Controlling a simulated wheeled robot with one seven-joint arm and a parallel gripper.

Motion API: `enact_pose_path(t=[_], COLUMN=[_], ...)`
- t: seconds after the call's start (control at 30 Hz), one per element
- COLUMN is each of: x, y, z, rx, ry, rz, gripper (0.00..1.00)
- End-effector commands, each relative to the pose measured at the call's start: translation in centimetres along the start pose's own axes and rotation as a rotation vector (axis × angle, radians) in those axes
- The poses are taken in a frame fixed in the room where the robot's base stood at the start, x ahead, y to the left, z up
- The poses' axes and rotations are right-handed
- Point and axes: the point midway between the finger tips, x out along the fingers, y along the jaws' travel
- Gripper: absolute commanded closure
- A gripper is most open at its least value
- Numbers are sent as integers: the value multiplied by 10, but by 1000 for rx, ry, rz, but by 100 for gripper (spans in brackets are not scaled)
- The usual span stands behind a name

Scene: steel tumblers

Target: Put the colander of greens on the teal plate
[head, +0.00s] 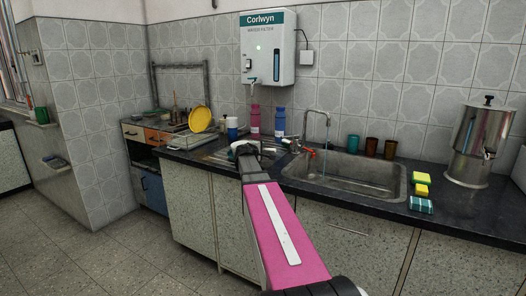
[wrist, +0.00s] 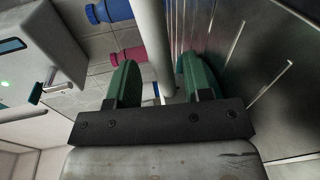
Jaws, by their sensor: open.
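I cannot make out a colander of greens or a teal plate in either view. My gripper (wrist: 158,78) shows in the wrist view with its two green fingers apart. A pale round bar (wrist: 150,40) runs up the picture in line with the gap between them; I cannot tell what it belongs to or whether it touches a finger. In the head view my pink arm reaches over the counter to the ribbed steel drainboard (head: 216,157), left of the sink. My wrist hides part of the drainboard there, and the fingers are too small to make out clearly.
The sink (head: 345,175) has a tall tap (head: 318,113). A pink bottle (head: 254,119) and a blue bottle (head: 280,123) stand behind the drainboard. A yellow plate (head: 200,119) leans at left. Several cups, sponges and a steel dispenser (head: 482,145) stand right.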

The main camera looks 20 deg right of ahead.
Motion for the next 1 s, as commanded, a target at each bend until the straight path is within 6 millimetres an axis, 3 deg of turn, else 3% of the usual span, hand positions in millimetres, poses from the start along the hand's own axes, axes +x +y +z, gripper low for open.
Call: enact_pose_path(t=[0.3, 0.5, 1.0], x=[-68, -94, -104], y=[0, 0, 0], z=[2, 1, 0], rx=[1, 1, 1], ry=[2, 1, 0], rz=[1, 0, 0], gripper=[54, 54, 54])
